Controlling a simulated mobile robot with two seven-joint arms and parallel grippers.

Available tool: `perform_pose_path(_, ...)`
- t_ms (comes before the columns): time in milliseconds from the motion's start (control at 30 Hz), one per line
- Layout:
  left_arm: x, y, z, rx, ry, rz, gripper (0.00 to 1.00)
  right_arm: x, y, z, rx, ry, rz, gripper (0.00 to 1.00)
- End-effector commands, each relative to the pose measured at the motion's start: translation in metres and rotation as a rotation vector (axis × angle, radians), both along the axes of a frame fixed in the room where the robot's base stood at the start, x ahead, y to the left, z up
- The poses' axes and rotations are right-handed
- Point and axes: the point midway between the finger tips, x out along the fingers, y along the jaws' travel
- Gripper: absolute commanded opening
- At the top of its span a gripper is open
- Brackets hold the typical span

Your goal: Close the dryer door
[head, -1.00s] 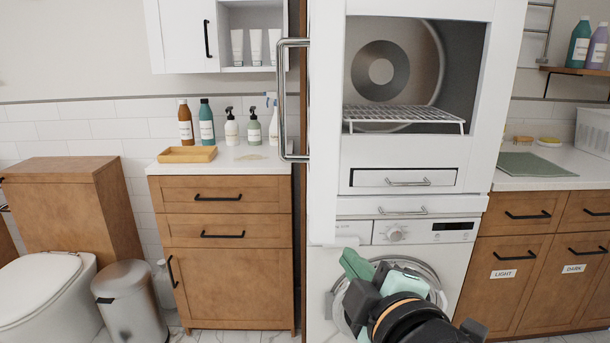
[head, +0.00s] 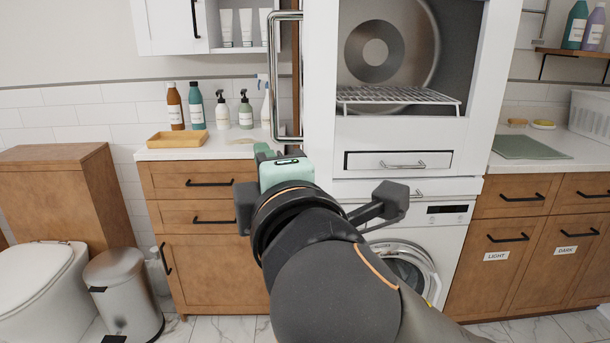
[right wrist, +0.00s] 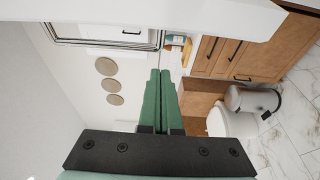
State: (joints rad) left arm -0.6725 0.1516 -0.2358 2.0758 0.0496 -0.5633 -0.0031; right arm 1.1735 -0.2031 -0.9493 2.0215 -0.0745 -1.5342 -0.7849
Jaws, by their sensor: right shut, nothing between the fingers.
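The dryer (head: 480,60) is the white upper unit in the head view. Its drum back and a wire rack (head: 400,96) show through the opening. Its door (head: 320,70) stands open, seen nearly edge-on at the left of the opening, with a tall metal bar handle (head: 287,80) on its left side. My right gripper (head: 264,152) is just below and left of the handle's lower end in the picture; I cannot tell whether it touches the door. Its green fingers are shut and empty in the right wrist view (right wrist: 163,100). My left gripper is not in view.
A washer (head: 420,270) stands below the dryer, partly behind my right arm. A wooden cabinet (head: 200,180) with bottles and a tray is at left, beside a trash bin (head: 122,290) and toilet (head: 40,285). Drawers and a counter (head: 560,165) are at right.

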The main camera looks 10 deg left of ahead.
Motion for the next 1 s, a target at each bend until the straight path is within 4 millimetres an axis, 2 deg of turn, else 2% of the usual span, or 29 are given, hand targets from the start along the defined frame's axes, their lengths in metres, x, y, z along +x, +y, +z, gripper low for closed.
perform_pose_path(100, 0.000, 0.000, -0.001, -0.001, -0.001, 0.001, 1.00, 0.017, 0.006, -0.001, 0.002, 0.001, -0.002, 0.00)
perform_pose_path(200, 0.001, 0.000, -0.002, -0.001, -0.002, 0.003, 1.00, 0.019, -0.013, 0.000, 0.003, -0.001, -0.001, 0.00)
perform_pose_path(400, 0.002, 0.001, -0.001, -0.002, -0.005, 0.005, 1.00, 0.022, -0.029, 0.000, 0.001, 0.001, -0.001, 0.00)
perform_pose_path(1000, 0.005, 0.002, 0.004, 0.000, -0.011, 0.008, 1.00, 0.023, -0.038, 0.001, 0.002, 0.001, 0.009, 0.00)
